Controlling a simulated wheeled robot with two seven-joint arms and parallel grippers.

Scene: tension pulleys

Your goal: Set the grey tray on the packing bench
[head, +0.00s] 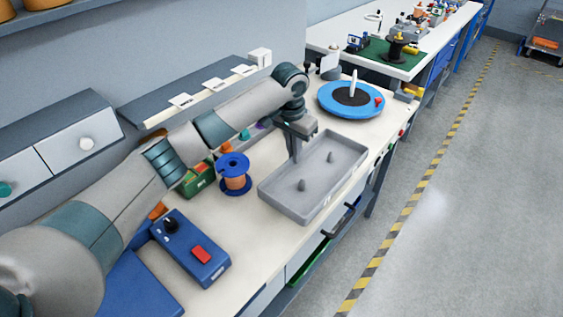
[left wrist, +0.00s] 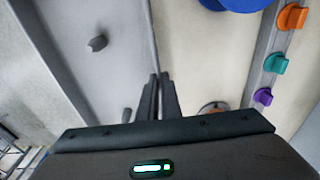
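The grey tray (head: 345,146) is shallow and rectangular, with two small grey knobs standing in it. It is at the front edge of the near bench (head: 270,250); I cannot tell whether it rests on the top or hangs just above it. My left gripper (head: 297,158) points down at the tray's back wall. In the left wrist view the tray (left wrist: 100,60) lies on the left, and its rim runs up to the fingers (left wrist: 159,90), which are nearly together around it. No bench is visibly marked as the packing bench. My right gripper is out of view.
A blue round turntable (head: 330,102) with a white post stands behind the tray. A blue-orange spool (head: 234,173) and a blue box with a red switch (head: 195,248) stand to the left. Another bench (head: 415,65) with a green mat is beyond.

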